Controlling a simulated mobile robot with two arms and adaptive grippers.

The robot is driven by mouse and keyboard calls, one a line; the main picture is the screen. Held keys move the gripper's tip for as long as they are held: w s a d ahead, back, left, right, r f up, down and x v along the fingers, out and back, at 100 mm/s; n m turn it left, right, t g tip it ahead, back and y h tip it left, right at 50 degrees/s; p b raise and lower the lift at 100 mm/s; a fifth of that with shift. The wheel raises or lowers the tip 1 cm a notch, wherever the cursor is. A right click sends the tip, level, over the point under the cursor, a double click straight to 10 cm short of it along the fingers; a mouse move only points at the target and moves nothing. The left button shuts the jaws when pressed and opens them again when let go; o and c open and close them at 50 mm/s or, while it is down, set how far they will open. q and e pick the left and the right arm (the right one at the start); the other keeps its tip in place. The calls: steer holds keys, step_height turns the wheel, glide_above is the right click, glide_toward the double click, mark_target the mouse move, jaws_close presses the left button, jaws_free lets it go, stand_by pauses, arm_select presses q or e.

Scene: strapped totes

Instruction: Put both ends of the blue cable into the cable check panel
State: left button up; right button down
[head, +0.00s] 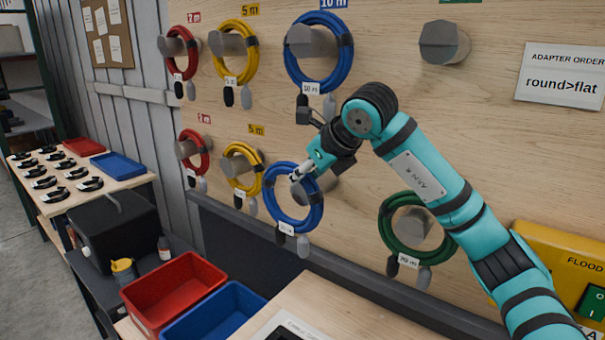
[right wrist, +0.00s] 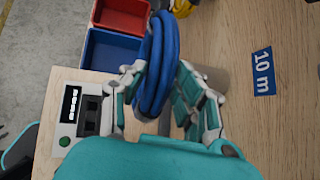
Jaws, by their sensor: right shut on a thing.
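A coiled blue cable (head: 318,215) with a white tag and two hanging ends, one dark (head: 281,237) and one grey (head: 303,246), is at the lower row of the pegboard. My right gripper (head: 303,174) is shut on the top of this coil; the right wrist view shows the blue loops (right wrist: 153,75) between its fingers (right wrist: 155,95). A grey peg (right wrist: 216,78) is behind the coil; I cannot tell whether the coil is still around it. The cable check panel (right wrist: 83,118), with a dark display and green button, lies on the table; only its corner (head: 287,324) shows in the head view. My left gripper is out of view.
A second blue coil (head: 345,70) hangs above, with red, yellow and green (head: 385,222) coils nearby on pegs. A red bin (head: 172,290) and a blue bin (head: 215,318) stand below left. A yellow box (head: 560,265) is at right. Some wooden tabletop (head: 325,300) is clear.

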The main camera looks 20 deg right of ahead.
steer(key=shift+w+d+r, duration=0.1)
steer(key=shift+w+d, duration=0.35)
steer(key=shift+d, duration=0.35)
steer(key=shift+w+d, duration=0.45)
steer(key=shift+d, duration=0.35)
steer(key=shift+w+d+f+p, duration=0.1)
steer(key=shift+w+d+p, duration=0.3)
steer(key=shift+d, duration=0.35)
steer(key=shift+w+d+f+p, duration=0.1)
steer(key=shift+w+d+p, duration=0.3)
steer(key=shift+d, duration=0.35)
steer(key=shift+w+d+p, duration=0.25)
steer(key=shift+w+d, duration=0.25)
steer(key=shift+d, duration=0.25)
steer(key=shift+a, duration=0.1)
